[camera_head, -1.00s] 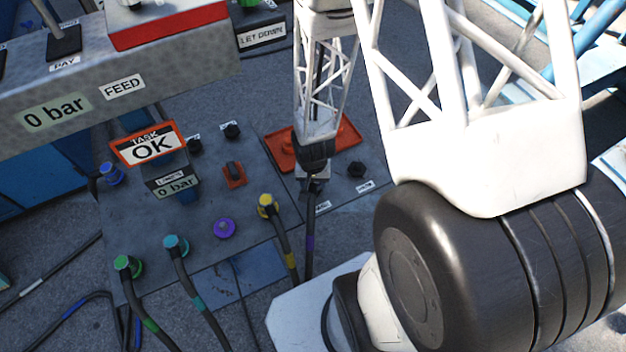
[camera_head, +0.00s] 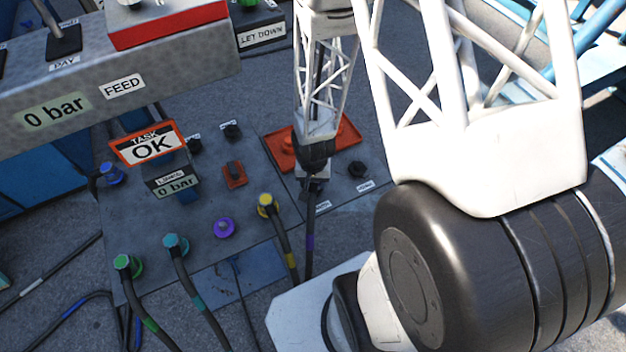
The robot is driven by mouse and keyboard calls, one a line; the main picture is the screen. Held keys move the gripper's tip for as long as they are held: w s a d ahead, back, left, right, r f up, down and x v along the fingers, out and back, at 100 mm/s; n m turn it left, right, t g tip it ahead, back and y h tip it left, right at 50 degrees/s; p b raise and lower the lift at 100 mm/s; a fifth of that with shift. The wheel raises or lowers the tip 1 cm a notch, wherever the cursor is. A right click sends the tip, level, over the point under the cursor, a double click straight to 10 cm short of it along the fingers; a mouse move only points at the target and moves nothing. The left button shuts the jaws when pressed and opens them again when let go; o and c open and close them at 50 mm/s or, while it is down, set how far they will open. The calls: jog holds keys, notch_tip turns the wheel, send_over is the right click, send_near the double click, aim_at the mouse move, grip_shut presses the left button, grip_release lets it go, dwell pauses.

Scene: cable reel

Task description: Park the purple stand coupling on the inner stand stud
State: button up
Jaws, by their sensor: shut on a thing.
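My gripper (camera_head: 314,184) points down over the right part of the grey panel, shut on the purple stand coupling. The coupling is mostly hidden by the gripper. Its black hose with a purple band (camera_head: 310,243) hangs down from there. A label (camera_head: 323,207) lies just below and right of the gripper. Any stud under the gripper is hidden, so I cannot tell whether the coupling is seated on one. A bare dark stud (camera_head: 357,169) with its own label (camera_head: 365,186) stands to the right. A purple port (camera_head: 224,228) on the main panel has no hose on it.
Green (camera_head: 127,264), teal (camera_head: 175,244) and yellow (camera_head: 268,205) couplings with hoses stand on the main panel. An orange-red tray (camera_head: 345,135) lies behind my gripper. The sign (camera_head: 150,147) reads "TASK OK"; the line gauge (camera_head: 175,184) reads 0 bar.

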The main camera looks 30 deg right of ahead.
jog(key=shift+f, duration=0.45)
jog(key=o, duration=1.1)
jog(key=shift+r, duration=0.1)
jog(key=shift+r, duration=3.85)
